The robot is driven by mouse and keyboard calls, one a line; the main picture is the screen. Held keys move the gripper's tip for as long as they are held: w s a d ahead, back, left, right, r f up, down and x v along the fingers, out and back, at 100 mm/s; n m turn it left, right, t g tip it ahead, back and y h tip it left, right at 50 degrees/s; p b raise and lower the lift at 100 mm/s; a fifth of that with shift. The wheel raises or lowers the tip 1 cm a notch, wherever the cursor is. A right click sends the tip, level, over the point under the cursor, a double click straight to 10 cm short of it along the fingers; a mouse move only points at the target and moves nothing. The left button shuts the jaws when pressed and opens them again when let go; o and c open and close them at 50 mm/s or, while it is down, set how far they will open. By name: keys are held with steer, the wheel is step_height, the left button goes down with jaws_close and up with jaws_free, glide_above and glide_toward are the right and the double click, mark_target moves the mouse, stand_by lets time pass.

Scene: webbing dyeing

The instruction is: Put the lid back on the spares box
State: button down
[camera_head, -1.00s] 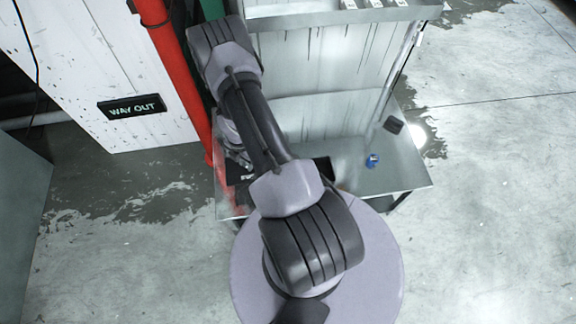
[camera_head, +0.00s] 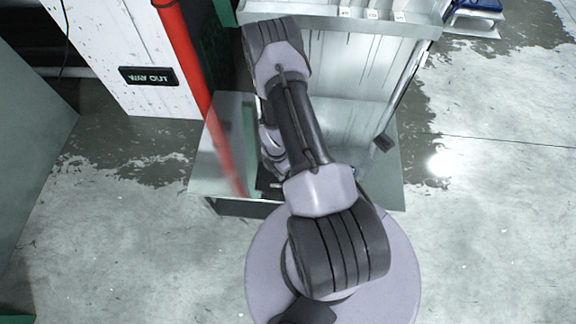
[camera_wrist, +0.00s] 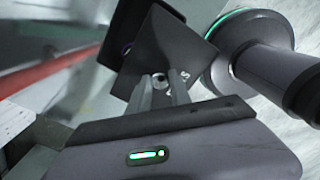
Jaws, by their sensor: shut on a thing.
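In the wrist view my gripper (camera_wrist: 161,84) is shut on a dark flat lid (camera_wrist: 166,48) by what looks like a small grey knob between the fingertips. The lid is tilted in this view, with pale lettering near its right corner, only partly legible. In the head view my arm hides the gripper and the lid. A dark shape (camera_head: 266,183) shows on the bench beside my arm; I cannot tell whether it is the spares box.
The grey metal bench (camera_head: 222,178) has a tall back panel and a shelf (camera_head: 330,20) with small white labels. A red pipe (camera_head: 196,70) stands at its left. A small dark block (camera_head: 385,142) is at the right.

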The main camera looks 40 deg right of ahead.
steer(key=w+d, duration=0.1)
steer(key=d+b, duration=0.1)
steer(key=d, duration=0.1)
steer(key=w+d, duration=0.1)
steer(key=d, duration=0.1)
steer(key=shift+w+d+f, duration=0.25)
steer(key=shift+w+f, duration=0.05)
steer(key=shift+f, duration=0.1)
step_height(320, 180, down, 3)
steer(key=shift+d+f+b, duration=0.1)
steer(key=shift+f+b, duration=0.05)
steer(key=shift+b, duration=0.85)
steer(key=shift+f, duration=0.1)
steer(key=c, duration=1.2)
jaws_free()
